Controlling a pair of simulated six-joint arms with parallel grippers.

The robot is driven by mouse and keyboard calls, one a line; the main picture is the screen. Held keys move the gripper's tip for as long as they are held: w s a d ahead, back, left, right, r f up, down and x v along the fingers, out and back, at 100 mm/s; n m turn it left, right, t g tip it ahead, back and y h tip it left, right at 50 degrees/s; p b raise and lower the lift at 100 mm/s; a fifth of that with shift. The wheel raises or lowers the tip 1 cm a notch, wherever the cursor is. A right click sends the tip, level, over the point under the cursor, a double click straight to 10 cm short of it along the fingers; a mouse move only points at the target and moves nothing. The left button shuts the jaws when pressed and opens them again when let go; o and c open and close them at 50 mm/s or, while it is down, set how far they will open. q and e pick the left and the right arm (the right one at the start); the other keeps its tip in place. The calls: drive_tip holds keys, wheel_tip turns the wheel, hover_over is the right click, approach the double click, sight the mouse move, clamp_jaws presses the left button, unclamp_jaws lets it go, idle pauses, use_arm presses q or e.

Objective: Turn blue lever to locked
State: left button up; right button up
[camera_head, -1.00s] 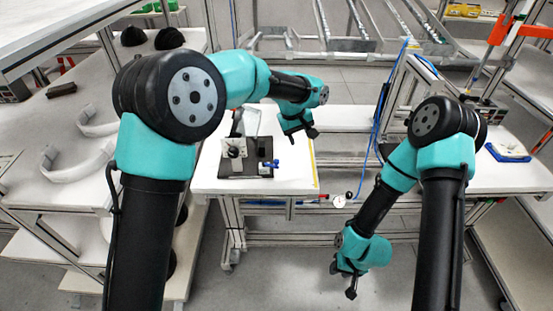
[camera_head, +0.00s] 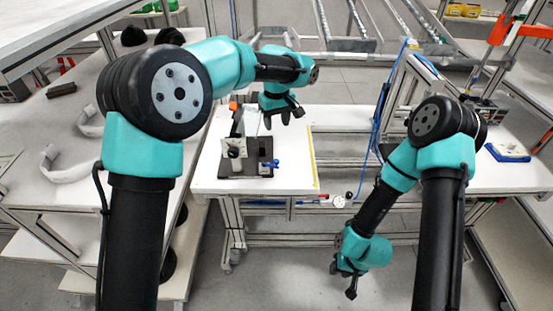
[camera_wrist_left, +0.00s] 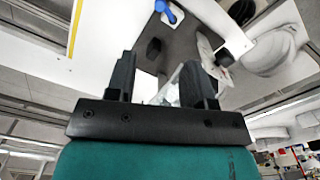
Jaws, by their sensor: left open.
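The blue lever (camera_head: 271,164) sits at the right side of a dark fixture plate (camera_head: 240,171) on the white table. It also shows at the top edge of the left wrist view (camera_wrist_left: 166,11). My left gripper (camera_head: 283,116) is open and empty, above the table beyond the fixture and apart from the lever. Its two dark fingers (camera_wrist_left: 158,77) stand apart in the left wrist view. My right gripper (camera_head: 349,286) hangs low in front of the table, away from the lever; its fingers are too small to tell open from shut.
A metal-faced block (camera_head: 234,149) stands on the fixture's left part. A yellow strip (camera_head: 313,160) runs along the table's right side, with bare white tabletop beside it. Blue cables (camera_head: 381,110) hang farther right. White curved parts (camera_head: 70,165) lie on the left shelf.

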sight(277, 160)
use_arm(q)
wheel_tip(277, 160, down, 16)
drive_tip(key=shift+r, duration=0.1)
idle(0.5)
clamp_jaws()
idle(0.3)
drive_tip(key=shift+w+d+n, duration=0.1)
drive_tip(key=shift+w+n, duration=0.4)
drive_tip(key=shift+n, duration=0.65)
drive_tip(key=shift+w+d+n, duration=0.1)
drive_tip(key=shift+w+n, duration=0.35)
drive_tip(key=shift+n, duration=0.7)
unclamp_jaws()
